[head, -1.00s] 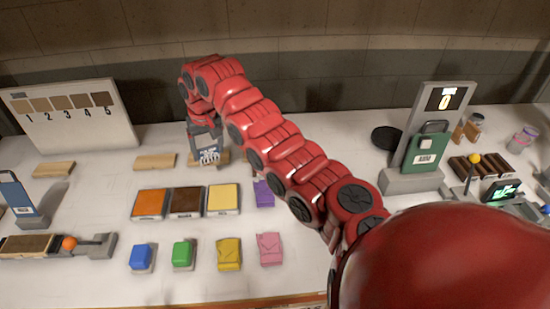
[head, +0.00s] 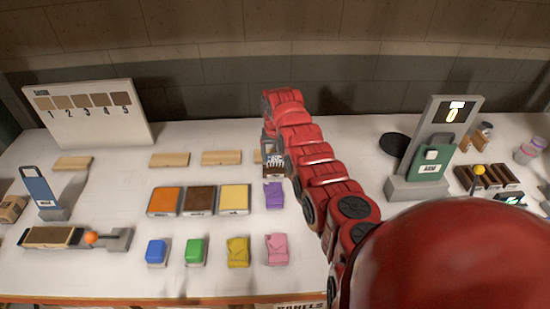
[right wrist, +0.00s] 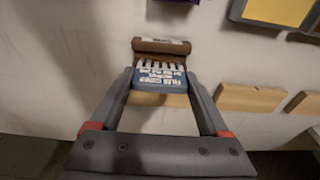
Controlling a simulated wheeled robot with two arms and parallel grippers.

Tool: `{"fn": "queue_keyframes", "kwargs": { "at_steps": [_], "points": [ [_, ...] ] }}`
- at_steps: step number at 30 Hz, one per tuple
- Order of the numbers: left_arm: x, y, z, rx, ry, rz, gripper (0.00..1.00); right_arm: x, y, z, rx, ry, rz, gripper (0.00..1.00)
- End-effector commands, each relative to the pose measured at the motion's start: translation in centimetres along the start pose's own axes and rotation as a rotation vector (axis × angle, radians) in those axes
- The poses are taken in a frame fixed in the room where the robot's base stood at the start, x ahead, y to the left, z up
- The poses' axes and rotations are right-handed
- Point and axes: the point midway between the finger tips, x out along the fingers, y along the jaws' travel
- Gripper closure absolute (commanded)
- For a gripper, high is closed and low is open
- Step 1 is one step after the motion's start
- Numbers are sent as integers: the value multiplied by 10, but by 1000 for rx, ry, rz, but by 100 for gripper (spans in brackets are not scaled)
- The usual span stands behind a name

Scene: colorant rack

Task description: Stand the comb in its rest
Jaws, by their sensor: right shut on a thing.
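The comb (right wrist: 160,77) is blue with pale teeth and white lettering. My right gripper (right wrist: 160,84) is shut on it, with one finger at each side. A brown block with a slot-like dark band (right wrist: 160,45), which looks like the rest, is right at the comb's teeth in the right wrist view. I cannot tell whether the teeth are in it or only in front of it. In the head view the comb (head: 275,160) is small and partly hidden by my right arm. My left gripper is not in view.
Light wooden blocks (head: 221,157) stand in a row to the left. Orange, brown and yellow pads (head: 200,199) and a purple piece (head: 273,195) lie nearer the front. A green plate on a grey stand (head: 430,163) is to the right. Bare table (head: 330,130) lies behind my arm.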

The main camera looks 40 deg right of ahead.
Motion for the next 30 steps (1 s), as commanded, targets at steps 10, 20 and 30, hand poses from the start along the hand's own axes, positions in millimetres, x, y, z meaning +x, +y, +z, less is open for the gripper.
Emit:
{"fn": "queue_keyframes", "kwargs": {
  "at_steps": [10,20,30],
  "points": [
    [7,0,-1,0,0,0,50,23,-1,3,-1,1,0,76],
    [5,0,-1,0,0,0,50,26,0,3,-1,0,0,9],
    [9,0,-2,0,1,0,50,22,0,3,-1,0,0,0]
  ]
}}
